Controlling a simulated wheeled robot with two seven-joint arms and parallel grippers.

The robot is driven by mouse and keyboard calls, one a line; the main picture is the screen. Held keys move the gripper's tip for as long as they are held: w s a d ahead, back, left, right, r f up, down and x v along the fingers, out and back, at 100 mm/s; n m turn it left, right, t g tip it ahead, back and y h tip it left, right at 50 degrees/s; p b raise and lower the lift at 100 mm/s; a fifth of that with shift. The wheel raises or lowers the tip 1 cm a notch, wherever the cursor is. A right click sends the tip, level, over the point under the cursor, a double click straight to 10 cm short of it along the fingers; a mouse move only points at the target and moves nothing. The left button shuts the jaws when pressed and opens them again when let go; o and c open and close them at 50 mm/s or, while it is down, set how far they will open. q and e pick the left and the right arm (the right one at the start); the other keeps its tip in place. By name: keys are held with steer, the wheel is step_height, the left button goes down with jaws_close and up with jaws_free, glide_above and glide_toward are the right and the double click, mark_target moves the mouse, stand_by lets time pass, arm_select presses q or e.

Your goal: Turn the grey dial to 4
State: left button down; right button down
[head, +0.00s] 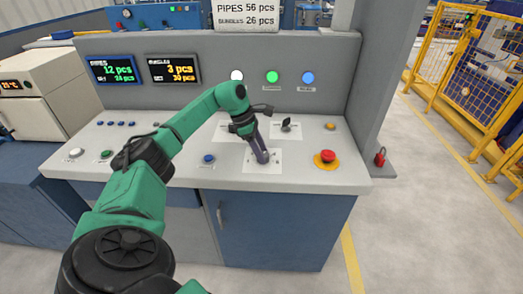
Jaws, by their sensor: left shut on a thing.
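My left gripper (262,156) reaches down from the green arm onto a white dial plate (250,167) at the front middle of the console top. Its dark fingers are shut on the dial there, and they hide nearly all of it. I cannot read the dial's setting or tell its colour. A second dial or switch (287,125) stands on another white plate behind and to the right, apart from the gripper. My right gripper is not in view.
A red emergency button (328,156) sits right of the gripper, and a blue button (208,159) sits left of it. The grey console top (210,177) has clear room between them. Upright displays (172,69) and lit round lamps (272,77) are on the panel behind.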

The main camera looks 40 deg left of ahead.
arm_select(q)
steer(key=shift+w+r+m+g+h, duration=0.1)
steer(key=shift+m+g+h, duration=0.15)
steer(key=shift+m, duration=0.6)
steer(key=shift+w+r+m+g+h, duration=0.15)
steer(key=shift+m+g, duration=0.1)
steer(key=shift+m, duration=0.6)
steer(key=shift+s+a, duration=0.1)
steer(key=shift+c, duration=1.4)
jaws_free()
steer(key=shift+f, duration=0.15)
